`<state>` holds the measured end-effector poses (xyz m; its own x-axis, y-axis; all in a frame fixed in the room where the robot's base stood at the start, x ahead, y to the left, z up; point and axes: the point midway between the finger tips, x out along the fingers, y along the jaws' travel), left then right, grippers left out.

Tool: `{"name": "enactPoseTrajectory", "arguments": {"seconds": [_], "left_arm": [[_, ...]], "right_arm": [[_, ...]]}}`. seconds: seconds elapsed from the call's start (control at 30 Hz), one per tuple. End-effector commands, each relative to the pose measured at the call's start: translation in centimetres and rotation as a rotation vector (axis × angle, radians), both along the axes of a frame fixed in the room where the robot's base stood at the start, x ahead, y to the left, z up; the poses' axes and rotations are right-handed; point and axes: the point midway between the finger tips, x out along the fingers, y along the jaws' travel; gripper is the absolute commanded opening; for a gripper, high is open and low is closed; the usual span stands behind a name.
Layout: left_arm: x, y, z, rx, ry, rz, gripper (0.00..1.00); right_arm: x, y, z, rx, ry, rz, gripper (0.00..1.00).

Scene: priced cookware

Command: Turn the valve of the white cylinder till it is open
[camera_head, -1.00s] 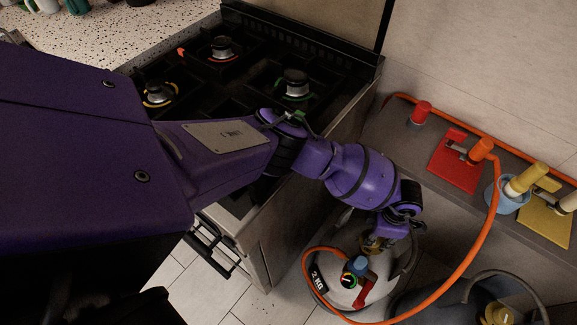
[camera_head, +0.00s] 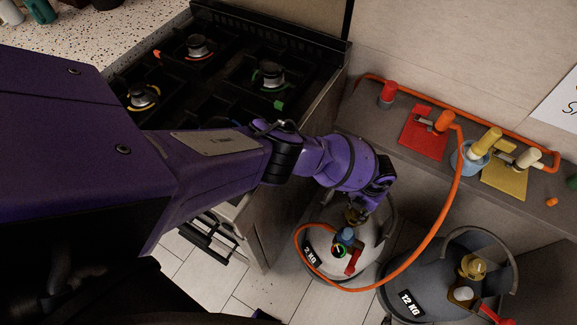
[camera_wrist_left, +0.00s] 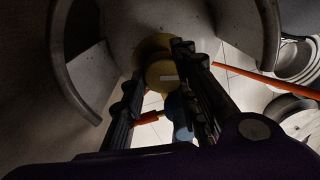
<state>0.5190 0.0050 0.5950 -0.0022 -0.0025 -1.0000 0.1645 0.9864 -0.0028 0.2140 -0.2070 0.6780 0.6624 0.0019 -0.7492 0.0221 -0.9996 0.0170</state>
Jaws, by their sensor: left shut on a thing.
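The white cylinder (camera_head: 325,274), labelled 2 KG, stands on the tiled floor beside the stove. On its top are a brass valve knob (camera_head: 352,217), a blue part (camera_head: 347,236), a small round gauge and a red lever (camera_head: 353,262). My left gripper (camera_head: 358,211) reaches down from above and is shut on the valve knob. In the left wrist view, the yellow-brass knob (camera_wrist_left: 160,76) sits between the two fingers of the left gripper (camera_wrist_left: 167,95). The fingers partly hide the knob in the head view. My right gripper is not in view.
An orange hose (camera_head: 437,225) runs from the white cylinder up to the ledge (camera_head: 400,161). A grey 12 KG cylinder (camera_head: 440,295) stands close on the right. The stove (camera_head: 300,143) is on the left. Red and yellow plates with fittings lie on the ledge.

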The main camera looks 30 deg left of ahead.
Motion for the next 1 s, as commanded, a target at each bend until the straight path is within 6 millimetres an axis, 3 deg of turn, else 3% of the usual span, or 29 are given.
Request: {"name": "enactPoseTrajectory", "arguments": {"seconds": [0.03, 0.4, 0.97, 1.0], "left_arm": [[1.15, 0.76, 0.88, 0.012, -0.018, 0.036, 0.02], [0.96, 0.94, 0.71, 0.014, -0.016, 0.198, 0.02], [0.77, 0.97, 0.54, 0.017, -0.012, 0.223, 0.02], [0.76, 0.98, 0.54, 0.018, -0.012, 0.223, 0.32]], "right_arm": [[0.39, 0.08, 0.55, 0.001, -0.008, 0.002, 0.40], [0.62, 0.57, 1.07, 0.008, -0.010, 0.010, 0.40], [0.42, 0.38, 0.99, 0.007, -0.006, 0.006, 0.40], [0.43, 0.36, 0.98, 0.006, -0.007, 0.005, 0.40]]}}
